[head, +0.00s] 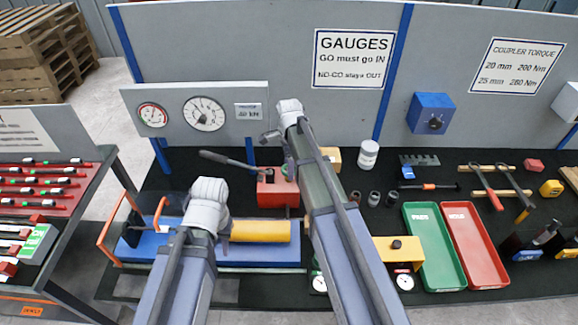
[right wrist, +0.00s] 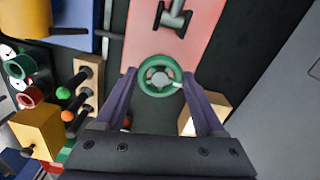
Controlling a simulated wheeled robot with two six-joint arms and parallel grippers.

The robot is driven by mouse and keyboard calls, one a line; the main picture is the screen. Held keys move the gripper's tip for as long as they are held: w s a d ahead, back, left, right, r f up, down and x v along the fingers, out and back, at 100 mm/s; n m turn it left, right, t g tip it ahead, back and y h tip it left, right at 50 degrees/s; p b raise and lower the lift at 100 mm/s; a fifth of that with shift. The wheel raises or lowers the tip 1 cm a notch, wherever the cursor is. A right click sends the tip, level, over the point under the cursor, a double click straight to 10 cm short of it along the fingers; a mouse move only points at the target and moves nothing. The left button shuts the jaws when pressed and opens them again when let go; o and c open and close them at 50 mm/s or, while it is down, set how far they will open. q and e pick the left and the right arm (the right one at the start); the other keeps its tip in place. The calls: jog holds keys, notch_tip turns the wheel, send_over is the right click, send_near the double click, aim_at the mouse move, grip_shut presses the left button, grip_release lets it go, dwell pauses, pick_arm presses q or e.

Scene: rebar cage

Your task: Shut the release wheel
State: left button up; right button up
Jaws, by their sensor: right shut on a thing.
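The release wheel (right wrist: 160,76) is a small green spoked wheel on the red pump body (right wrist: 167,38) in the right wrist view. The two fingers of my right gripper (right wrist: 160,82) lie on either side of its rim and are shut on it. In the head view the red pump (head: 272,194) sits mid-bench with a dark lever (head: 225,159) reaching left; my right arm mostly hides the wheel there. My left gripper (head: 207,200) is above the blue press bed, its fingers hidden by its own wrist, so its opening does not show.
A yellow cylinder (head: 262,231) lies on the blue bed (head: 260,255) left of my right arm. Gauges (head: 204,113) stand on a panel behind. Green (head: 427,240) and red (head: 468,240) trays lie to the right. A wooden block with dark pegs (right wrist: 92,85) stands left of the wheel.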

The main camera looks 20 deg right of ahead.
jog(key=o, duration=1.4)
jog(key=shift+c, duration=0.2)
notch_tip(320, 180, up, 8)
jog(key=p, duration=0.8)
jog(key=shift+f, duration=0.1)
